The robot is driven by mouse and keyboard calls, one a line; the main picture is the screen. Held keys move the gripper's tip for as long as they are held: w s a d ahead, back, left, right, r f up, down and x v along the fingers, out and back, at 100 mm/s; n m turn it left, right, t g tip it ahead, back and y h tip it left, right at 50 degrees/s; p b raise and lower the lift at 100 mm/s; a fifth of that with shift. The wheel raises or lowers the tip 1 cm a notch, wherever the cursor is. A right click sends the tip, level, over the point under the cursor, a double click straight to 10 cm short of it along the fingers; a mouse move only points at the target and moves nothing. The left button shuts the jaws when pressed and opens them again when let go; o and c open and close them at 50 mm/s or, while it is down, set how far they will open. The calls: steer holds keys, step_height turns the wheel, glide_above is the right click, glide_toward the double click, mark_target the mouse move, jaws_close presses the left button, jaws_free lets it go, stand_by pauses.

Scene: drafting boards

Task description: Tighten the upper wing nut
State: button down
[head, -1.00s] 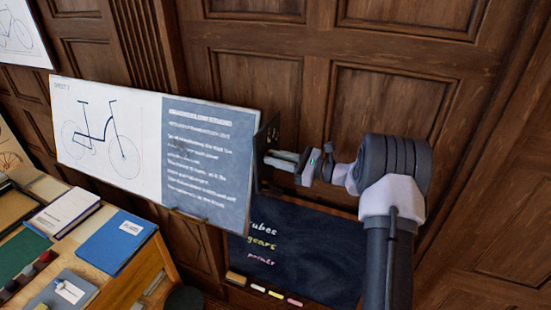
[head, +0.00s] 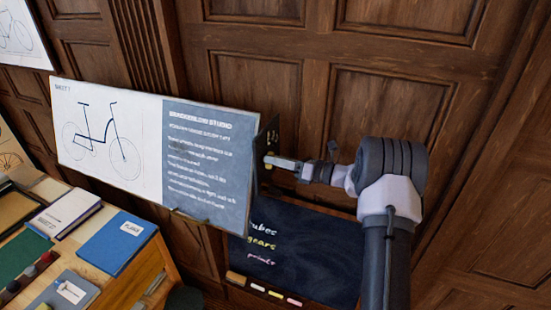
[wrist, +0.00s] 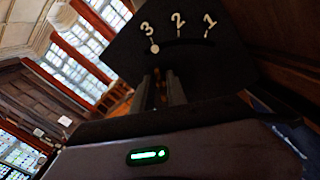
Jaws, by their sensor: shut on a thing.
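A dark plate (head: 270,135) stands at the right edge of the drawing board (head: 110,150). In the wrist view the plate (wrist: 225,65) carries the numbers 3, 2 and 1, with a pale dot just below the 3. My gripper (head: 271,161) reaches in from the right, its fingertips at the plate. It is shut on the wing nut, a small brass-coloured part (wrist: 160,90) between the fingers (wrist: 168,91) in the wrist view. The fingers hide most of the nut. I cannot make out a second wing nut.
A blackboard (head: 310,270) with chalk writing and chalk sticks lies below my arm. A desk with a blue book (head: 117,243) and other books stands at lower left. Wood panelling (head: 390,110) is close behind.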

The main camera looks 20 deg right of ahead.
steer(key=m+p, duration=0.3)
steer(key=m, duration=0.8)
steer(key=shift+w+d+f+p, duration=0.1)
steer(key=shift+p, duration=0.3)
stand_by(0.3)
steer(key=c, duration=1.4)
jaws_free()
steer(key=shift+f, duration=0.1)
steer(key=b+v, duration=0.4)
steer(key=v, duration=1.3)
steer(key=shift+d, duration=0.15)
